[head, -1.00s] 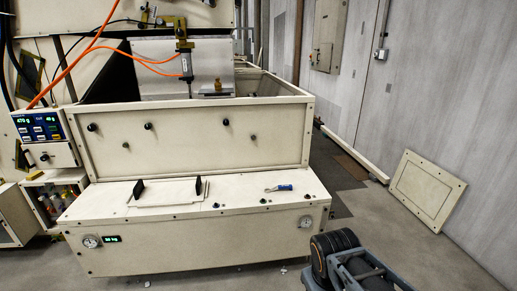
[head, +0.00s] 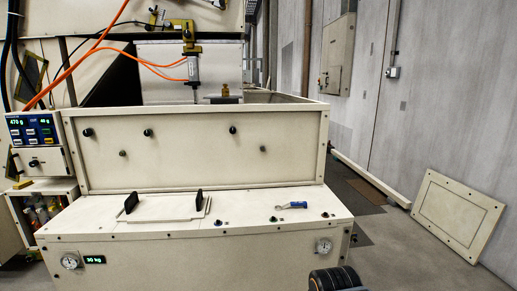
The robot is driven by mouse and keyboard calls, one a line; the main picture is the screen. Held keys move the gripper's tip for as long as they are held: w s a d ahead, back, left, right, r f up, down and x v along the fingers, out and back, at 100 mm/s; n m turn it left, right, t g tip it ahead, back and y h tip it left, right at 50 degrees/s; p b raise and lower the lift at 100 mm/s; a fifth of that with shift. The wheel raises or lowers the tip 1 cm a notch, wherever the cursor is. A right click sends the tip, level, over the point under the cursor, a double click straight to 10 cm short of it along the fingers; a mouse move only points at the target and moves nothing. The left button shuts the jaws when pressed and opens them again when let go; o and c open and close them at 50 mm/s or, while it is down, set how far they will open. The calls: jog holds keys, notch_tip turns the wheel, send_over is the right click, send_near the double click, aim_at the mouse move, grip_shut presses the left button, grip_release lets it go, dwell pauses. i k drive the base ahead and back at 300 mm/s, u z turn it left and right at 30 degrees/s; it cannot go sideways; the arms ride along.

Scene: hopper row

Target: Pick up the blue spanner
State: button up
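The blue spanner (head: 291,205) lies flat on the cream top ledge (head: 255,208) of the machine's front, right of centre. Its handle is blue and its silver end points left. It lies clear of the small dark knobs around it. At the bottom edge of the head view a dark ribbed part of my own arm shows. My gripper is not in the picture.
A flat plate with two black handles (head: 165,205) sits on the ledge left of the spanner. The hopper's front panel (head: 200,150) rises behind the ledge. A loose panel (head: 459,215) leans against the right wall. Grey floor (head: 400,262) is open at the right.

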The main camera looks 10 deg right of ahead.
aim_at(304, 204)
jog(key=i, duration=1.3)
jog(key=u, duration=1.2)
jog(key=k, duration=0.55)
jog(key=z, duration=0.6)
jog(key=i, duration=0.9)
jog(key=u, duration=0.1)
